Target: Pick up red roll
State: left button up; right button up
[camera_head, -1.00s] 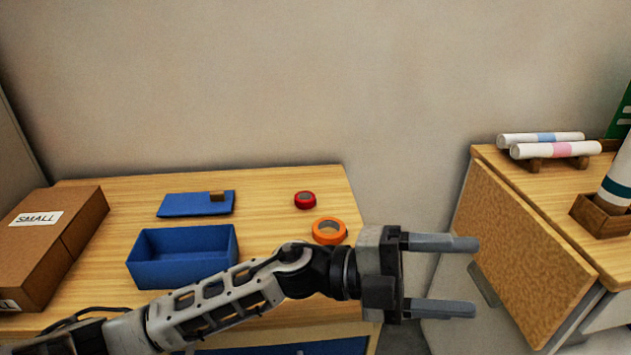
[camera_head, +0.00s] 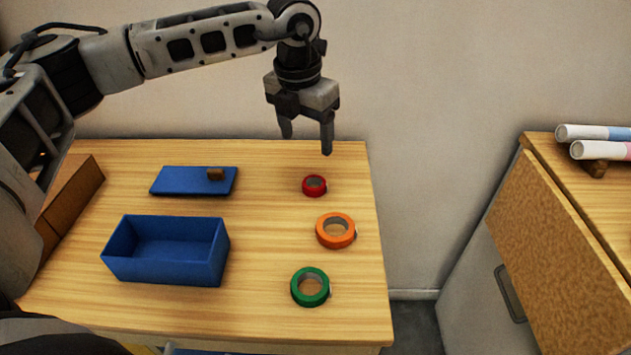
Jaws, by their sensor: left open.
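The red roll (camera_head: 314,186) is a small ring lying flat near the back right of the wooden table (camera_head: 265,320). My left gripper (camera_head: 307,143) points down above the table's back edge, with its fingers apart and nothing between them. In the picture its fingertips are just above the red roll, and I see a gap between them and the roll. My right gripper is not in the picture.
An orange roll (camera_head: 336,231) and a green roll (camera_head: 310,287) lie in front of the red one. An open blue box (camera_head: 165,250) and its blue lid (camera_head: 193,181) are to the left. A brown box (camera_head: 68,200) is partly behind my arm. Another table (camera_head: 555,235) stands right, across a gap.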

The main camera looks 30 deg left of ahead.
pick_arm(q)
send_over(314, 182)
jog(key=f, duration=0.6)
jog(key=shift+s+a, duration=0.3)
jog(key=f, duration=0.1)
jog(key=f+p, duration=0.1)
jog(key=f, duration=0.3)
jog(key=shift+w+d+p, duration=0.2)
jog(key=shift+d+p, duration=0.1)
jog(key=shift+p, duration=0.05)
jog(key=c, duration=1.1)
